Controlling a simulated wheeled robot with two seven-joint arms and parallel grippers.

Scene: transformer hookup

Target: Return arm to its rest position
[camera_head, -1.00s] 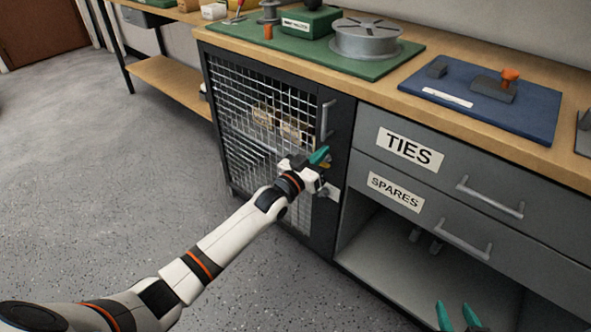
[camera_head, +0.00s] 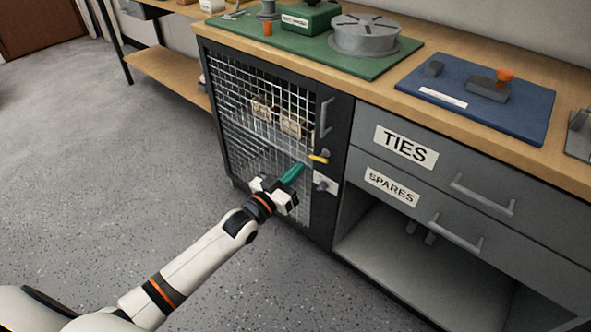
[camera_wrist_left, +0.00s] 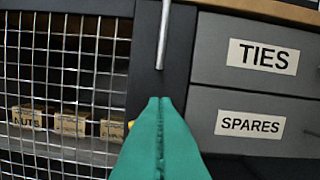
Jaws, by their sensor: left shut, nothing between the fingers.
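My left arm reaches in from the lower left in the head view. Its gripper (camera_head: 292,174), with teal fingers, is in front of the lower right part of the mesh cabinet door (camera_head: 262,120). The fingers are shut with nothing between them; they also show shut in the left wrist view (camera_wrist_left: 160,125). A yellow latch piece (camera_head: 319,158) and a dark knob on a pale plate (camera_head: 325,184) sit on the door's right side, just right of the fingertips. My right gripper is not in view.
A vertical door handle (camera_head: 326,117) sticks out above the latch. The TIES drawer (camera_head: 440,165) and SPARES drawer (camera_head: 415,200) have bar handles, with an open shelf below. Small labelled boxes (camera_wrist_left: 70,123) stand behind the mesh. Open floor (camera_head: 130,180) lies to the left.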

